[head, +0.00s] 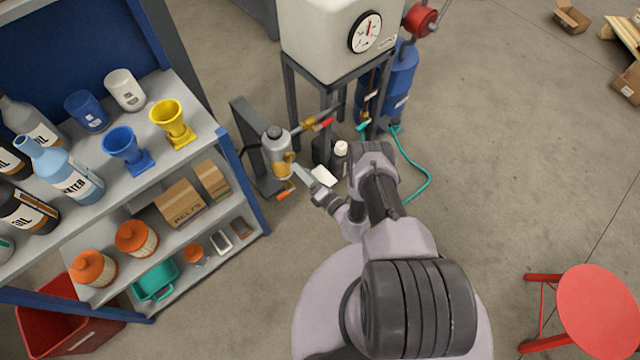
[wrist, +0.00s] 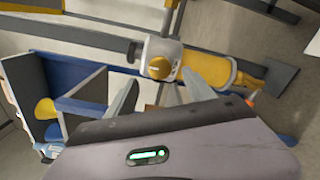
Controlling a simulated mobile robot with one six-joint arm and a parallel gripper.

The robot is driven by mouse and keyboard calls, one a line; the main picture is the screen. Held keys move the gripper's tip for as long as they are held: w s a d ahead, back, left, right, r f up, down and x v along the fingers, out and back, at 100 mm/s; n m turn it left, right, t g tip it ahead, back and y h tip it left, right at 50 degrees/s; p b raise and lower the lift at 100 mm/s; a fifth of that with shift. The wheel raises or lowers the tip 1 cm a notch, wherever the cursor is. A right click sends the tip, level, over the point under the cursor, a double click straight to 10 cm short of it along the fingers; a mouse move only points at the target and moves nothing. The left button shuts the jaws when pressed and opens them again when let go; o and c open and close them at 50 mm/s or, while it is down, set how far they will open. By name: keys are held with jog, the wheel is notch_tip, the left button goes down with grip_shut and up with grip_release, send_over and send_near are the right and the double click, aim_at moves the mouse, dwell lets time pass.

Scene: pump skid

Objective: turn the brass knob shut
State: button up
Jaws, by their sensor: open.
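The round brass knob (wrist: 159,68) sits on the side of a grey and yellow-brass pump body (wrist: 205,66) in the wrist view. In the head view the pump (head: 277,150) stands on a dark frame right of the shelf, and the brass knob (head: 290,157) shows on its right side. My gripper (wrist: 160,78) is open, with one finger on each side of the knob's line and the knob ahead between the tips. The fingers appear apart from the knob. In the head view my gripper (head: 307,177) is just right of and below the pump.
A shelf (head: 205,125) with bottles, funnels and boxes stands close on the left. A white tank (head: 320,40) with a gauge (head: 366,31) stands behind, beside a blue cylinder (head: 401,75). A green hose (head: 425,165) lies on the floor. A red stool (head: 597,310) is at right.

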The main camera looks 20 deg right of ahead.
jog(key=v, duration=1.1)
jog(key=shift+p, duration=0.4)
jog(key=shift+r, duration=0.1)
jog(key=w+a+r+n+g+y, duration=0.25)
jog(key=r+n, duration=0.25)
jog(key=r, duration=0.3)
jog(key=w+a+r+n+g+y, duration=0.25)
jog(key=r+n+y, duration=0.2)
jog(key=r, duration=0.25)
jog(key=w+a+r+n+g+y, duration=0.1)
jog(key=w+r+n+g+y, duration=0.2)
jog(key=r+n, duration=0.35)
jog(key=s+a+r+n+g+h, duration=0.1)
jog(key=s+a+r+n+g, duration=0.2)
jog(key=r, duration=0.4)
jog(key=a+r+n+g, duration=0.3)
jog(key=r+n+g, duration=0.1)
jog(key=r, duration=0.3)
jog(key=s+d+r+n+t+h, duration=0.2)
jog(key=s+r+n+t+h, duration=0.1)
jog(key=s+r+n+h, duration=0.9)
jog(key=s+r+n, duration=0.5)
jog(key=s, duration=0.4)
jog(key=shift+r+n+t+h, duration=0.25)
jog(key=shift+n+t+h, duration=0.05)
jog(key=shift+n, duration=0.1)
